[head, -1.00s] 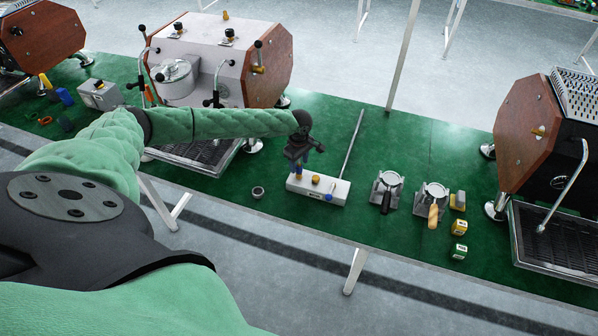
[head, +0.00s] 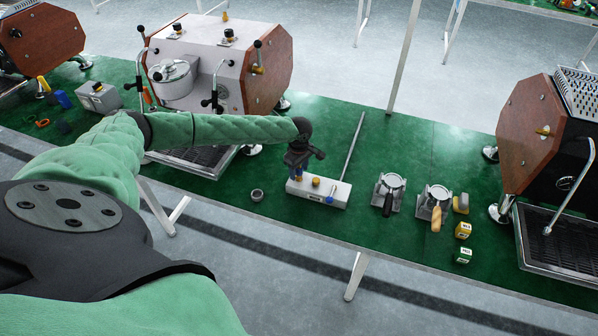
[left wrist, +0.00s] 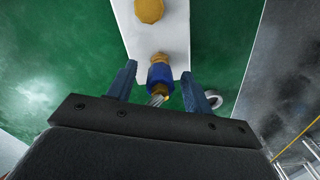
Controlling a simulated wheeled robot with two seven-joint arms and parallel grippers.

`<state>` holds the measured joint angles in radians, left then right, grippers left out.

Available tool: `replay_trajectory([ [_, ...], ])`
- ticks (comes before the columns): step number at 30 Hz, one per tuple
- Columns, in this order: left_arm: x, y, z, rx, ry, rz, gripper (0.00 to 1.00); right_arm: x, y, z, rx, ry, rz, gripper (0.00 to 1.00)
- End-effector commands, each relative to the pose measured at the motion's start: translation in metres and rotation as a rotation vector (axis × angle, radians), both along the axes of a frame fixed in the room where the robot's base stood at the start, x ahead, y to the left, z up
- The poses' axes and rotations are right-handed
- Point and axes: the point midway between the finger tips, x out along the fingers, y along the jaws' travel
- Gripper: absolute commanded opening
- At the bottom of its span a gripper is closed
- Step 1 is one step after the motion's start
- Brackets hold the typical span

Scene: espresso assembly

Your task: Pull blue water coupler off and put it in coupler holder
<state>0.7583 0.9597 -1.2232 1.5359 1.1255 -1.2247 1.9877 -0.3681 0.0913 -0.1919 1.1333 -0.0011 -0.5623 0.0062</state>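The blue water coupler (left wrist: 160,74) sits on a brass fitting at the end of a white box (left wrist: 167,30) in the left wrist view. A brass and silver end points back towards my left gripper (left wrist: 157,90). The fingers are open on either side of the coupler, with gaps showing. In the head view my left gripper (head: 298,175) is at the left end of the white box (head: 335,200) and hides much of the coupler. A small blue piece (head: 330,196) shows on the box's front. I cannot tell which thing is the coupler holder. My right gripper is out of view.
A dark grey ring (head: 257,195) lies left of the box. Two portafilters (head: 387,195) (head: 434,205) on stands and small yellow and green boxes (head: 463,230) (head: 463,255) are to the right. An espresso machine (head: 220,65) stands behind my left arm. Green mat between is clear.

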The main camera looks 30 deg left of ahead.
Motion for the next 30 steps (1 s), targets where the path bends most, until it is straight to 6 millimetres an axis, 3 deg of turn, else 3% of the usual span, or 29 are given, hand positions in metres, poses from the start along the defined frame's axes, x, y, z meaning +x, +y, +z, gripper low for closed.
replay_trajectory([
  [1, -0.0001, 0.0, -0.0001, 0.0, 0.0, 0.0, 0.43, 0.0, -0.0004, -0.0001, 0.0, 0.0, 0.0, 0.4],
  [8, -0.0002, 0.0, -0.0002, 0.0, 0.0, 0.0, 0.0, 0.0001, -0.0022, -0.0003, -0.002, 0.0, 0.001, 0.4],
  [30, -0.0004, 0.0, 0.0058, 0.0, 0.001, 0.0, 0.0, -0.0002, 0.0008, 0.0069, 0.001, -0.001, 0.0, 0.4],
])
